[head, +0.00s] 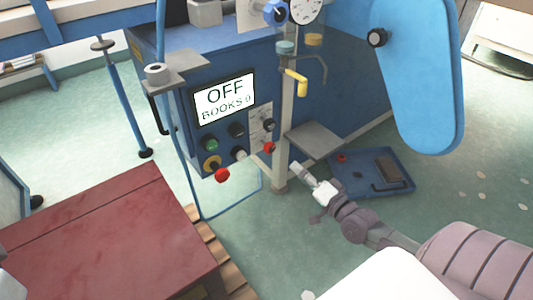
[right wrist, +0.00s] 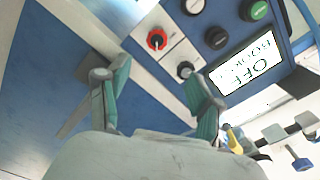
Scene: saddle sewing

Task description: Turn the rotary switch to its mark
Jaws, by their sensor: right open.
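The rotary switch, a red knob with a pale pointer line (right wrist: 157,40), sits on a light plate on the blue machine's front. In the head view the red knob (head: 269,147) is low on that plate, below a black knob (head: 269,125). My right gripper (head: 297,168) is just right of and below the red knob in the head view. In the right wrist view its two green-padded fingers (right wrist: 150,82) are spread and empty, with the red knob beyond them, apart. The switch's mark is too small to make out.
A screen (head: 225,97) reading OFF and BOOKS:0 sits above several buttons, with a red mushroom button (head: 222,175) lowest. A grey post (head: 285,120) and small grey shelf (head: 316,140) stand close to my right gripper. A blue tray (head: 345,188) lies on the floor.

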